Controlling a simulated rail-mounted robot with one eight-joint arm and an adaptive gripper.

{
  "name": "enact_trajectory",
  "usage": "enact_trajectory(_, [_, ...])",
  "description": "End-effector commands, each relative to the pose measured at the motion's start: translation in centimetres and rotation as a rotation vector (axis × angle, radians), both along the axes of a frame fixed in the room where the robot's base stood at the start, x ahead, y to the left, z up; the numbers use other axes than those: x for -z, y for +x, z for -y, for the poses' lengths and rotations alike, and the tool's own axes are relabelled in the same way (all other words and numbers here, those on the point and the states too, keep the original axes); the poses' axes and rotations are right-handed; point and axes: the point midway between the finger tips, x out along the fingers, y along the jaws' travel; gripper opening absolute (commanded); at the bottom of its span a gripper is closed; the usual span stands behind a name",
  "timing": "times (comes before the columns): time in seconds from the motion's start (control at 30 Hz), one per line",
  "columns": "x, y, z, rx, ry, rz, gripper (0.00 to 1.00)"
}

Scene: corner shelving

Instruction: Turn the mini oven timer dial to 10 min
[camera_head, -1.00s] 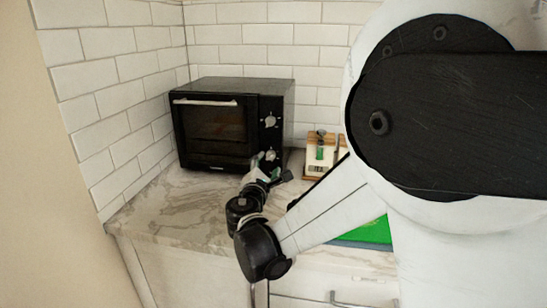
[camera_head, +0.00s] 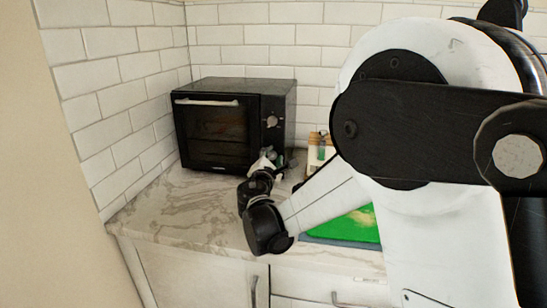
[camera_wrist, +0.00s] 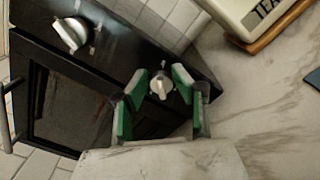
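The black mini oven (camera_head: 215,125) stands in the corner on the marble counter, door shut. Its upper silver dial (camera_head: 271,122) shows in the head view and also in the wrist view (camera_wrist: 72,34). The lower silver dial (camera_wrist: 161,84) is seen in the wrist view; my gripper hides it in the head view. My gripper (camera_wrist: 160,92) is open, its green-padded fingers on either side of the lower dial. I cannot tell whether they touch it. My gripper (camera_head: 268,162) also shows at the oven's lower right front. The dial markings are too small to read.
A cream box lettered "TEA" (camera_wrist: 245,14) on a wooden base stands right of the oven. A green board (camera_head: 350,226) lies on the counter at the right. The counter (camera_head: 190,205) in front of the oven is clear.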

Motion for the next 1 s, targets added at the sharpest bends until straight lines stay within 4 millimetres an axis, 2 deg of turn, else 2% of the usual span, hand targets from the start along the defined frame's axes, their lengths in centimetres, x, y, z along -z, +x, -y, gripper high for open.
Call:
enact_trajectory(0.03, [0.00,-0.01,0.00,0.000,0.000,0.000,0.11])
enact_trajectory(0.13, [0.00,-0.02,0.00,0.000,0.000,0.000,0.00])
enact_trajectory(0.27, [0.06,-0.02,0.02,0.000,0.019,0.003,0.00])
enact_trajectory(0.6, [0.31,-0.07,0.16,0.000,0.230,0.040,0.00])
enact_trajectory(0.97, [0.26,-0.08,0.17,0.000,0.253,0.044,0.00])
enact_trajectory(1.0, [0.26,-0.08,0.17,0.000,0.252,0.044,0.30])
